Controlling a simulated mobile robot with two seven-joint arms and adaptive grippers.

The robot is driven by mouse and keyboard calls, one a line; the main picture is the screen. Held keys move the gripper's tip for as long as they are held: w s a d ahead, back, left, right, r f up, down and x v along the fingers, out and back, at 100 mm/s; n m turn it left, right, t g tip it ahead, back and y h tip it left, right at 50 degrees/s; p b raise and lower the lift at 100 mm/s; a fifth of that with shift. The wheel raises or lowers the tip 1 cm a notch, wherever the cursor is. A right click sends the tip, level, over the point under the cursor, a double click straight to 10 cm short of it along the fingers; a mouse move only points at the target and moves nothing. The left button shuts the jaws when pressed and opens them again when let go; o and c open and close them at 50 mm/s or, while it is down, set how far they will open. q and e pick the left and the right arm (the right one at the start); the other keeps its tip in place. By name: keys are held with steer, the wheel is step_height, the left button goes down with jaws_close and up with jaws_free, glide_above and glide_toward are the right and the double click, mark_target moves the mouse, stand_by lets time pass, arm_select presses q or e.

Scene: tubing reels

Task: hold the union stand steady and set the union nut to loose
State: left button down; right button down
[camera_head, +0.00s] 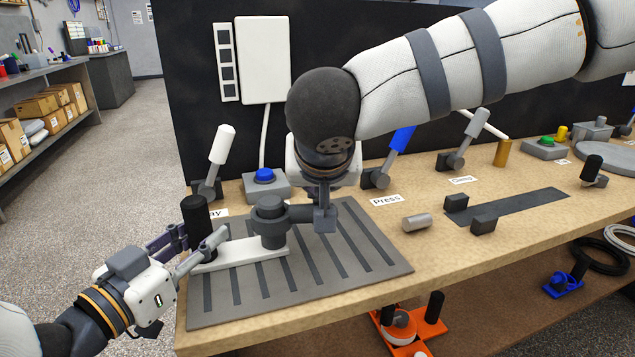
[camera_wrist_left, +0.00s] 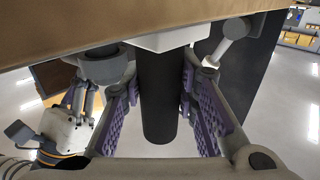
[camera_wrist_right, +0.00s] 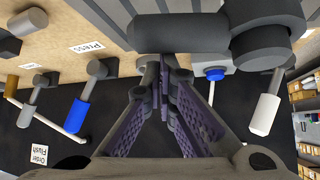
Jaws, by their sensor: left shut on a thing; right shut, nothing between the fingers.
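The union stand has a white base plate (camera_head: 245,254) on the ribbed grey mat, with a black upright post (camera_head: 197,215) at its left end. My left gripper (camera_head: 199,244) is shut around this post; in the left wrist view the post (camera_wrist_left: 158,95) sits between the purple pads. The dark grey union nut (camera_head: 270,212) is on the plate's right part. Its bar handle (camera_head: 297,213) points right. My right gripper (camera_head: 324,218) is shut and empty beside the bar's end. In the right wrist view its fingertips are close to the bar (camera_wrist_right: 175,33); contact is unclear.
Behind stand a blue button box (camera_head: 266,185) and several levers, one white (camera_head: 221,145) and one blue (camera_head: 401,139). A loose grey cylinder (camera_head: 416,223) lies right of the mat (camera_head: 370,270). The mat's front right is clear.

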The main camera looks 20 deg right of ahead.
steer(key=shift+s+m, duration=0.3)
steer(key=shift+m, duration=0.1)
steer(key=shift+s+h, duration=0.1)
steer(key=shift+h, duration=0.2)
step_height(320, 180, up, 8)
steer(key=s+a, duration=0.1)
steer(key=s, duration=0.2)
steer(key=shift+r, duration=0.15)
arm_select(q)
steer(key=c, duration=1.2)
jaws_free()
